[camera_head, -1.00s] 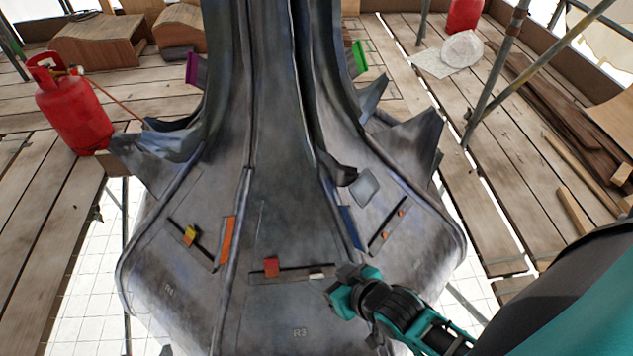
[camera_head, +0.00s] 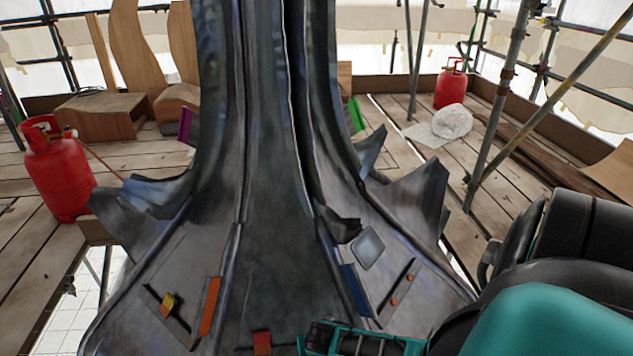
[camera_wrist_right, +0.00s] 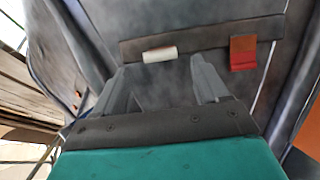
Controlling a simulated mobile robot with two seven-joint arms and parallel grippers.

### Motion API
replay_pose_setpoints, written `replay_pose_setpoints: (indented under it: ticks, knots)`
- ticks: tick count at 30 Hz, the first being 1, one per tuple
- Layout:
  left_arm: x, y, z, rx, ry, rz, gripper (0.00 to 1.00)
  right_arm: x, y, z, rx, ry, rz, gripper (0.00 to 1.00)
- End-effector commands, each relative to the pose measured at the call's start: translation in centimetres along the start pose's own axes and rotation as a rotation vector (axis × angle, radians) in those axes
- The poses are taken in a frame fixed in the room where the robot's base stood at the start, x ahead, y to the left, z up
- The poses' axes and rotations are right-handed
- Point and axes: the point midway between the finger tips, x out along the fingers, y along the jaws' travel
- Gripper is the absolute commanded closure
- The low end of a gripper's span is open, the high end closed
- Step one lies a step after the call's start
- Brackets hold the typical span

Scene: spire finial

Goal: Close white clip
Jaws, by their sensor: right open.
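The white clip (camera_wrist_right: 160,54) is a small white bar on a dark strip (camera_wrist_right: 200,39) of the grey metal spire, seen in the right wrist view. In the head view it is hidden behind my right arm. My right gripper (camera_wrist_right: 162,72) is open and empty. Its two grey fingers point toward the strip, with the clip just beyond and between their tips; I cannot tell whether they touch it. My left gripper is in neither view.
A red-orange clip (camera_wrist_right: 243,52) sits on the same strip, right of the white one in the wrist view. A yellow clip (camera_head: 168,304) and an orange strip (camera_head: 210,306) are on the spire's left face. A red gas bottle (camera_head: 58,170) stands left on the planks.

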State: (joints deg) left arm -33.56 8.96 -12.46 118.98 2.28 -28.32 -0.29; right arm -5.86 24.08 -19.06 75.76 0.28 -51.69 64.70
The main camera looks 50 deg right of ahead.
Motion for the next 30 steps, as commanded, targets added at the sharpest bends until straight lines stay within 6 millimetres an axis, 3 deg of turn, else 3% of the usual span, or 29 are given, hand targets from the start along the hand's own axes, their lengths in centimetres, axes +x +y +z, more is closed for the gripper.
replay_pose_setpoints:
  ticks: [1, 3, 10, 23, 30]
  knots:
    - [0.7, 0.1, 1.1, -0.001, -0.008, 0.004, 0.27, 1.8, 0.0, 0.2, 0.0, 0.001, 0.0, 0.27]
    - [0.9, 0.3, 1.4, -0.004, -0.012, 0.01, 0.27, 3.1, 0.0, 0.2, 0.0, 0.001, 0.0, 0.27]
    - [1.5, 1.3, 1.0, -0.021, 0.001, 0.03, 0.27, 5.8, 0.0, 0.1, -0.001, 0.0, -0.001, 0.27]
    - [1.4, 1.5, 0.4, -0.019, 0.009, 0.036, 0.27, 6.5, -0.1, 0.0, -0.002, 0.0, -0.002, 0.27]
    - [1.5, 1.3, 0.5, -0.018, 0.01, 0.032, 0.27, 6.5, -0.1, 0.0, -0.002, 0.0, -0.002, 0.48]
